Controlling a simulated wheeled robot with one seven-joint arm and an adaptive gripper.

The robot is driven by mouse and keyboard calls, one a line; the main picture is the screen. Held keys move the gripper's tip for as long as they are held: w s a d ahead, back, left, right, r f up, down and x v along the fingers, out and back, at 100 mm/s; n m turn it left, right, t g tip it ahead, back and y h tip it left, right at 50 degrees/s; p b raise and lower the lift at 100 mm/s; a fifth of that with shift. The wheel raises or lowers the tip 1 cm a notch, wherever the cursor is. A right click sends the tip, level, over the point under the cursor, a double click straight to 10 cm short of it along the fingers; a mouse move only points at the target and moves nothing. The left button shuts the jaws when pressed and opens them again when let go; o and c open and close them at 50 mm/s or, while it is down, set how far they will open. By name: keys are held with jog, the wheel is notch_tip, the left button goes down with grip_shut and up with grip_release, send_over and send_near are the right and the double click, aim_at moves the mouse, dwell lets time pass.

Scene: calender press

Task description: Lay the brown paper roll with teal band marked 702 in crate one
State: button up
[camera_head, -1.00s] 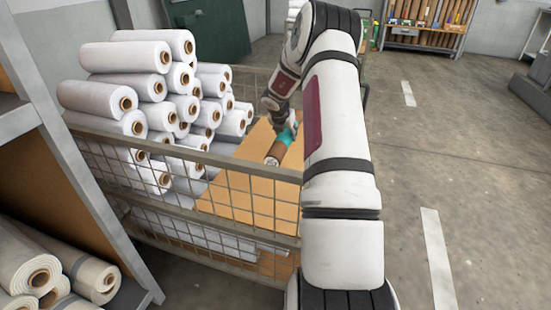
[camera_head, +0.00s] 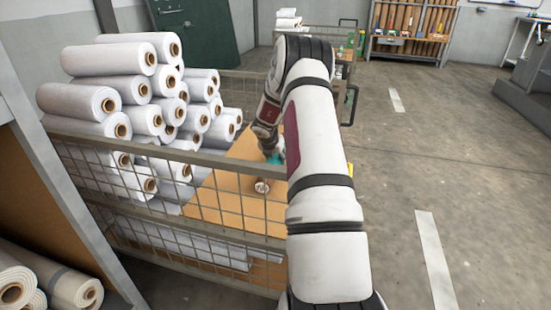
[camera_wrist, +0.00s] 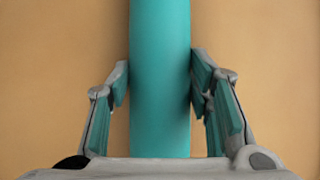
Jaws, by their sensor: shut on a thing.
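The roll with the teal band (camera_head: 262,187) is over the bare brown board in a wire-mesh crate (camera_head: 215,162). Its pale round end faces the head camera. My arm hides most of its length, and no 702 mark shows. In the wrist view the teal band (camera_wrist: 160,75) stands upright in the picture between my two fingers. My gripper (camera_wrist: 160,90) is shut on the band, one finger on each side. I cannot tell whether the roll touches the board. No number shows on the crate.
Many white rolls (camera_head: 115,93) are stacked in the left part of the crate. The brown board (camera_head: 225,190) beside them is clear around the roll. More rolls (camera_head: 65,285) lie on a rack at the lower left. Open floor (camera_head: 400,165) lies to the right.

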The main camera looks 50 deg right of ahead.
jog(key=o, duration=1.5)
jog(key=shift+a+r, duration=0.2)
jog(key=shift+r, duration=0.2)
jog(key=p+v, duration=0.4)
jog(key=v, duration=0.7)
jog(key=shift+s+r, duration=0.1)
jog(key=shift+s, duration=0.05)
